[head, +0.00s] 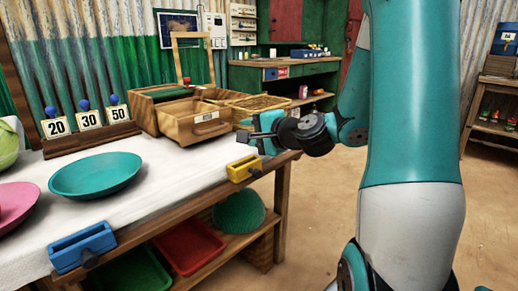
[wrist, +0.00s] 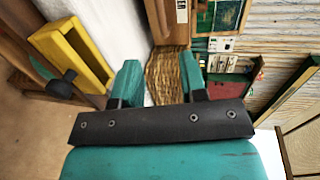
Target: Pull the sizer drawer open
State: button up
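The sizer is a wooden box (head: 146,108) with a green top at the back of the white-topped table. Its wooden drawer (head: 176,122) has a pale label and a dark handle (head: 211,126) on the front. The drawer stands out from the box and its inside shows from above. My gripper (head: 257,134) is right of the drawer front, apart from the handle, above the table's edge. In the wrist view, my gripper's (wrist: 160,75) two teal fingers are spread with nothing between them. A wooden piece with a white label (wrist: 182,12), probably the drawer front, shows beyond them.
A yellow block-like fixture (head: 243,168) sits on the table edge just below my gripper. A woven tray (head: 260,103) lies behind it. A teal bowl (head: 97,175), number cards (head: 90,120) and a blue fixture (head: 83,247) are left. Open floor lies right.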

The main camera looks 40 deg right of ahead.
jog(key=shift+b+v, duration=1.15)
jog(key=shift+v, duration=0.2)
